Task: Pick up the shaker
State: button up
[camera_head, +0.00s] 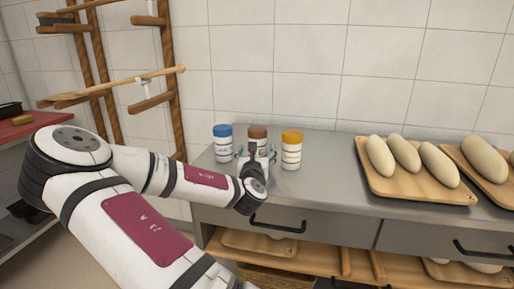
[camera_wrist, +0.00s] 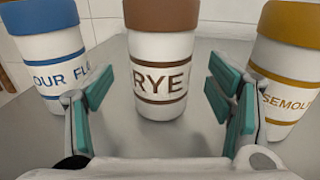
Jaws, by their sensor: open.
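Three white shakers stand upright in a row on the grey metal counter (camera_head: 330,188). The blue-lidded shaker (camera_head: 223,144) is at the left, the brown-lidded one (camera_head: 257,133) in the middle, and the yellow-lidded one (camera_head: 291,151) at the right. In the wrist view the middle shaker (camera_wrist: 161,57) reads "RYE". The blue-lidded one (camera_wrist: 50,62) shows part of "FLOUR" and the yellow-lidded one (camera_wrist: 289,72) part of "SEMOLINA". My gripper (camera_wrist: 160,88) is open and empty, its teal-padded fingers spread in front of the rye shaker. In the head view my gripper (camera_head: 254,158) partly hides that shaker.
Wooden boards (camera_head: 414,190) with pale dough loaves lie on the counter to the right. Drawers with dark handles (camera_head: 277,226) and a lower shelf are below. A wooden rack (camera_head: 165,85) stands at the left. A tiled wall is behind the shakers.

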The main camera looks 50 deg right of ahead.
aim_at(258, 140)
jog(key=shift+b+x, duration=0.3)
jog(key=shift+x, duration=1.5)
jog(key=shift+f, duration=0.1)
jog(key=c, duration=1.4)
jog(key=shift+d, duration=0.1)
jog(key=shift+r, duration=0.5)
jog(key=r, duration=0.1)
jog(key=r+p, duration=0.1)
jog(key=r, duration=0.1)
jog(key=shift+s+p, duration=0.25)
jog(key=shift+p, duration=0.1)
jog(key=s+a, duration=0.1)
jog(key=s, duration=0.1)
jog(key=s+a+p, duration=0.1)
jog(key=s, duration=0.1)
jog(key=s+a, duration=0.2)
jog(key=s, duration=0.1)
jog(key=shift+a+r+p, duration=0.1)
jog(key=shift+r+p, duration=0.15)
jog(key=shift+p, duration=0.15)
jog(key=s+p, duration=0.1)
jog(key=s+a+p, duration=0.1)
jog(key=shift+r+p, duration=0.15)
jog(key=shift+p, duration=0.15)
jog(key=p, duration=0.2)
jog(key=shift+s+a+r+p, duration=0.1)
jog(key=shift+a+r+p, duration=0.1)
jog(key=shift+p, duration=0.2)
